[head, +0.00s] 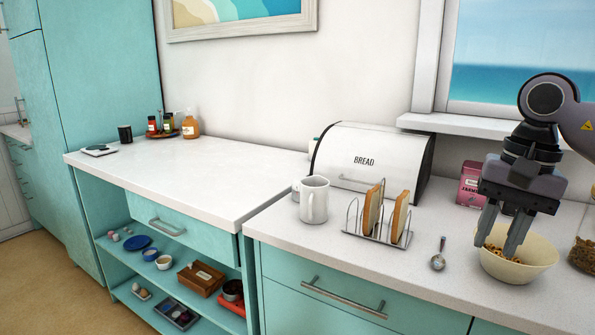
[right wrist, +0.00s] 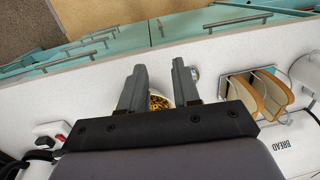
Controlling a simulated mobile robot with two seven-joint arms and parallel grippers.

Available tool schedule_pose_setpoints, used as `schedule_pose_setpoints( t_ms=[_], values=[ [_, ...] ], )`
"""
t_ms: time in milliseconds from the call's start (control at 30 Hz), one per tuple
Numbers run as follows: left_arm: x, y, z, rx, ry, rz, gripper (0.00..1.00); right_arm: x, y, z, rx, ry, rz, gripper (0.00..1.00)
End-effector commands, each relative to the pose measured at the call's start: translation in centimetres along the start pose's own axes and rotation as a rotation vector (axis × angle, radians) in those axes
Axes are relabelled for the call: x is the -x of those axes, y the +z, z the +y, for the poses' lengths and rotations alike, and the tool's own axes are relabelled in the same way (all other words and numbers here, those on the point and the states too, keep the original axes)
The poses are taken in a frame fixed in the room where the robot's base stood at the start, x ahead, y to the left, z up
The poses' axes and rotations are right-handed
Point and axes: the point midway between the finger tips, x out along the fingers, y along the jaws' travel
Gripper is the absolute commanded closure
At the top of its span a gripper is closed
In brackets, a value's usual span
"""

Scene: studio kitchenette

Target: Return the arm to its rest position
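My right gripper (head: 496,249) hangs fingers-down over a cream bowl (head: 536,268) on the right-hand counter. The bowl holds small brown cereal pieces. The two fingers are apart with nothing between them. From the head view I cannot tell whether the fingertips are inside the bowl or just above it. My left gripper is in neither view.
A spoon (head: 438,256) lies left of the bowl. Nearby stand a toast rack (head: 378,237) with bread slices, a white pitcher (head: 313,202), a bread bin (head: 350,158), a pink tin (head: 469,185) and a glass jar (head: 584,255). The left counter (head: 200,176) is mostly clear.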

Motion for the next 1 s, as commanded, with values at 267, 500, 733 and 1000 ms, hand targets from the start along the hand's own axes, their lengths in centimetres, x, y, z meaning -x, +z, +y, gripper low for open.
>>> schedule_pose_setpoints(
  t_ms=[267,500,733,1000],
  values=[
    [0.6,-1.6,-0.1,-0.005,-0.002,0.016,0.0,-6.8,6.6,-8.1,-0.102,-0.247,-0.345,0.69],
    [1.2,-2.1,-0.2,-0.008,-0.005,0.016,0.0,-9.3,14.2,-14.2,-0.366,-0.445,-0.817,0.69],
    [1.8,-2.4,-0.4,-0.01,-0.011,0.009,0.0,-8.3,18.4,-17.7,-0.746,-0.524,-1.339,0.69],
    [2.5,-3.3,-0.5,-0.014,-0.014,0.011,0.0,-7.7,17.4,-18.7,-1.302,-0.456,-1.978,0.69]
  ],
)
